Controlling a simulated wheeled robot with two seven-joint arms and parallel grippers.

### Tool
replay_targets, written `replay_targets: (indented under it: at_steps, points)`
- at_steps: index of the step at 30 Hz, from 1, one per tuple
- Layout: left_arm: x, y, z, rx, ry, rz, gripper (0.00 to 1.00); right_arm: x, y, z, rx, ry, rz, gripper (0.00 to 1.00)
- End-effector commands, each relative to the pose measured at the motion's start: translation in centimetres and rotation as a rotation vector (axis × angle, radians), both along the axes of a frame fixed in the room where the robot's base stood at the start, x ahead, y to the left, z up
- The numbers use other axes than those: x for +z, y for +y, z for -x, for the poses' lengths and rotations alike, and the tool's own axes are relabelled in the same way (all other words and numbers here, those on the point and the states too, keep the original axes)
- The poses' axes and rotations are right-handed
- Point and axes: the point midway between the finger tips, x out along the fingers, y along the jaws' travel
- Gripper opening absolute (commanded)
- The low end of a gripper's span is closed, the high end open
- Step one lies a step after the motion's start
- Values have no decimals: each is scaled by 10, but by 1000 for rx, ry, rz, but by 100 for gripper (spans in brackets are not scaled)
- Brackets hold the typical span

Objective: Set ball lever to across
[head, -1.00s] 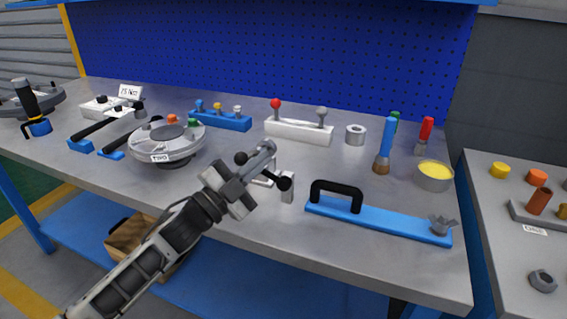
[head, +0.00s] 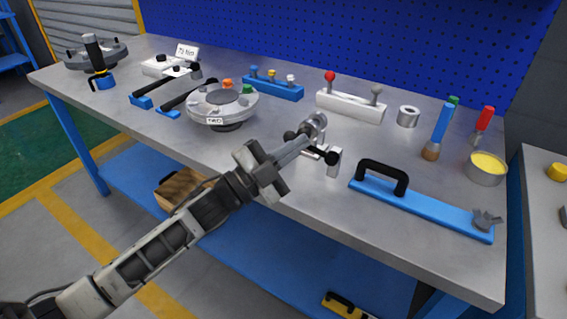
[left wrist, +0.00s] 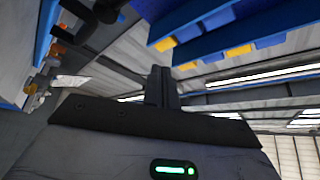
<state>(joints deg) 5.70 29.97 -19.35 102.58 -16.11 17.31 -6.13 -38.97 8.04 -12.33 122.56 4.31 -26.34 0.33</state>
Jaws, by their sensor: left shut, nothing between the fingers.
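A bar with black ball ends (head: 330,157) is mounted on a small white-grey fitting (head: 334,164) near the table's front edge. One ball lies right of my left gripper's fingers, the other at their left side. My left gripper (head: 315,124) is shut and empty, its fingers pointing up and right over this fitting and hiding part of it. I cannot tell whether they touch the bar. The shut fingers also show in the left wrist view (left wrist: 160,85), with no ball between them. A white block with a red ball lever (head: 330,78) and a grey ball lever stands behind. My right gripper is not in view.
A round flanged shell (head: 222,106) stands left of the gripper. A blue board with a black handle (head: 420,208) lies to the right. A grey ring (head: 408,116), brushes and a yellow-filled tin (head: 487,168) stand further right. Bare table lies between them.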

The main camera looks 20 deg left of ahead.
Motion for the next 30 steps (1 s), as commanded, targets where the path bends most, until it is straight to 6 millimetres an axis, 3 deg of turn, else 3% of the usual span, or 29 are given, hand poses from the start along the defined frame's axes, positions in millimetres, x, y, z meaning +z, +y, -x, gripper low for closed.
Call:
replay_targets:
  at_steps: [3, 9, 26, 29, 30]
  points:
    - [-14, 6, 19, 0, 3, 0, 0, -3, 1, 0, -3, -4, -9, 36]
    - [-22, 10, 35, 0, 2, 0, 0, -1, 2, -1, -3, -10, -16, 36]
    - [-24, 11, 37, 4, 10, 7, 0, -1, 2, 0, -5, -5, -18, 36]
    - [-42, 9, 44, 38, 111, 70, 0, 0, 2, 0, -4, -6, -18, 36]
    - [-56, 8, 51, 67, 193, 120, 0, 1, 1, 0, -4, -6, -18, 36]
